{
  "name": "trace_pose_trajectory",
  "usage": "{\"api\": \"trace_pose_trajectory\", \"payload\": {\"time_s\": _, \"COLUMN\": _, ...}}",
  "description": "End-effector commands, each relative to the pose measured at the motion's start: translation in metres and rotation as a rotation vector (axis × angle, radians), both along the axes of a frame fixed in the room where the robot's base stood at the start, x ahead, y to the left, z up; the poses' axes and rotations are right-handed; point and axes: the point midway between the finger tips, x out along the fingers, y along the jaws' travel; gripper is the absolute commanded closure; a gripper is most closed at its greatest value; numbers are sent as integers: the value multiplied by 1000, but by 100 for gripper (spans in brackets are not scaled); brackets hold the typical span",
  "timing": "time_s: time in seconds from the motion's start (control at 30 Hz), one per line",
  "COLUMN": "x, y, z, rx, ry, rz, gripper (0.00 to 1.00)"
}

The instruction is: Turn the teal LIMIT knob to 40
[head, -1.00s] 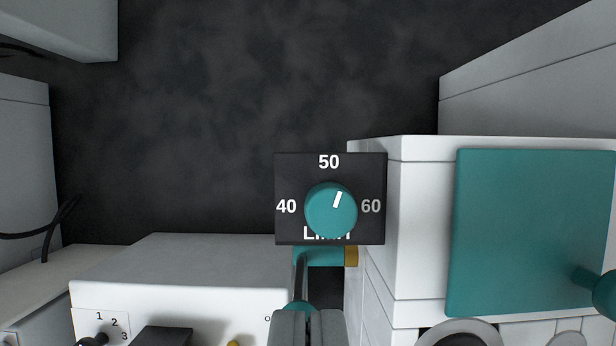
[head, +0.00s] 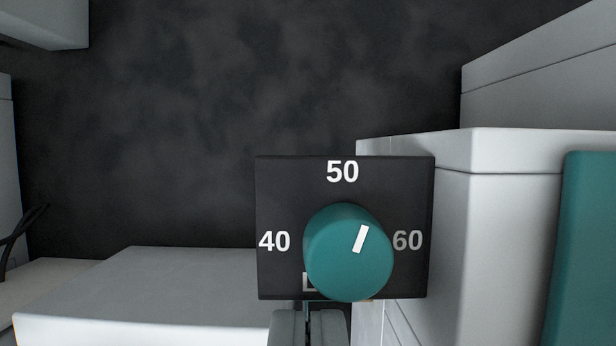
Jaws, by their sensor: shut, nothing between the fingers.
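The teal LIMIT knob (head: 345,268) sits on a dark plate (head: 280,190) marked 40 at left, 50 at top and 60 at right. Its white pointer line leans up and to the right, between 50 and 60. The knob covers most of the plate's lower label. My gripper (head: 308,316) is at the bottom edge of the head view, below the knob and a little left of its middle. Its fingers are shut with nothing between them. I cannot tell whether the fingertips touch the knob or plate; they look apart from it.
A white cabinet (head: 417,210) with a teal panel (head: 585,250) stands at the right, close to the plate. A white box (head: 160,290) is at the lower left. Black cables (head: 22,235) hang at the far left. The dark floor above the plate is clear.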

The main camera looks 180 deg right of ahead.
Motion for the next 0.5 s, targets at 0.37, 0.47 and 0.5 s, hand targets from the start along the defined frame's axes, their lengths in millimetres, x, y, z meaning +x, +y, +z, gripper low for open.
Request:
{"api": "trace_pose_trajectory", "payload": {"time_s": 0.37, "x": 2, "y": -1, "z": 0, "rx": 0, "ry": 0, "rz": 0, "gripper": 100}}
{"api": "trace_pose_trajectory", "payload": {"time_s": 0.47, "x": 3, "y": -1, "z": 0, "rx": 0, "ry": 0, "rz": 0, "gripper": 100}}
{"api": "trace_pose_trajectory", "payload": {"time_s": 0.5, "x": 4, "y": -2, "z": 0, "rx": 0, "ry": 0, "rz": 0, "gripper": 100}}
